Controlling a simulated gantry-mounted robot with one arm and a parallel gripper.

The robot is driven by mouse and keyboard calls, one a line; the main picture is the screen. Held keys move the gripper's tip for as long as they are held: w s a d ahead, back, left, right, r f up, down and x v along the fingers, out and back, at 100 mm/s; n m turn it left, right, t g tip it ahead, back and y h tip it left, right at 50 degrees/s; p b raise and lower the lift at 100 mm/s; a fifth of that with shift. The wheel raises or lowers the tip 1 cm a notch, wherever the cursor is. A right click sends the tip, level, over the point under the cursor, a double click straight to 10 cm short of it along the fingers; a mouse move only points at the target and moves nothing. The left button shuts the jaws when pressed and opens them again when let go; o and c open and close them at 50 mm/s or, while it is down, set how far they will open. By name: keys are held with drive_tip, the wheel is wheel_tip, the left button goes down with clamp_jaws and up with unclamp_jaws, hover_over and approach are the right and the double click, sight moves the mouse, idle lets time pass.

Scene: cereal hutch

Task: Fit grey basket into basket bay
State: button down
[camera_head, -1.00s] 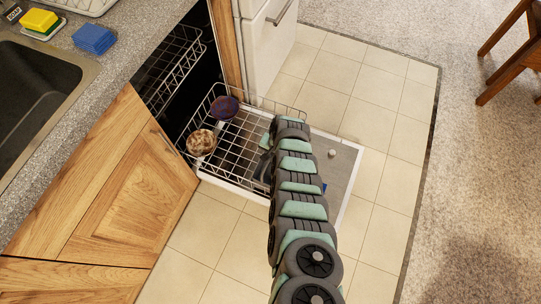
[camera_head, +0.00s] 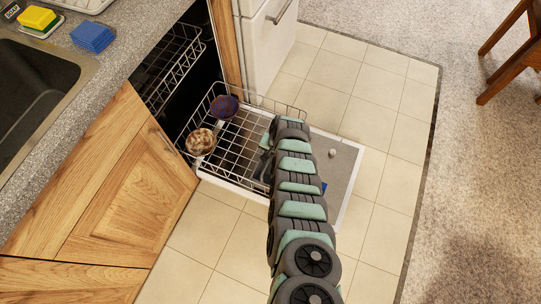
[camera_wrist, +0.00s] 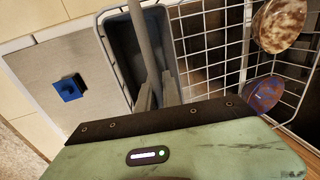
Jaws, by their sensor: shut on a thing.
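The grey basket (camera_wrist: 118,55) is a dark, deep, narrow box at the top centre of the wrist view, with a lighter grey bar running along its middle. My gripper (camera_wrist: 157,93) is shut on this bar, its fingers over the basket. In the head view, a dark part of the basket (camera_head: 263,167) shows beside my arm, which hides the rest and the gripper. The basket is at the right side of the lower wire rack (camera_wrist: 222,60), alongside its wires. The basket bay cannot be made out apart from the basket, and whether the basket is seated is unclear.
A brown-patterned bowl (camera_head: 200,142) and a purple bowl (camera_head: 224,107) sit in the rack. The open dishwasher door (camera_head: 345,165) lies flat, with a blue block (camera_wrist: 69,88) on its grey panel. Cabinets stand at left; tiled floor is clear at right.

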drive_tip(key=c, duration=1.4)
unclamp_jaws()
drive_tip(key=shift+c, duration=0.2)
wheel_tip(320, 180, up, 11)
drive_tip(key=d+p, duration=0.2)
drive_tip(key=p, duration=0.6)
drive_tip(key=shift+s+f, duration=0.2)
drive_tip(key=shift+s, duration=0.25)
drive_tip(key=shift+w, duration=0.1)
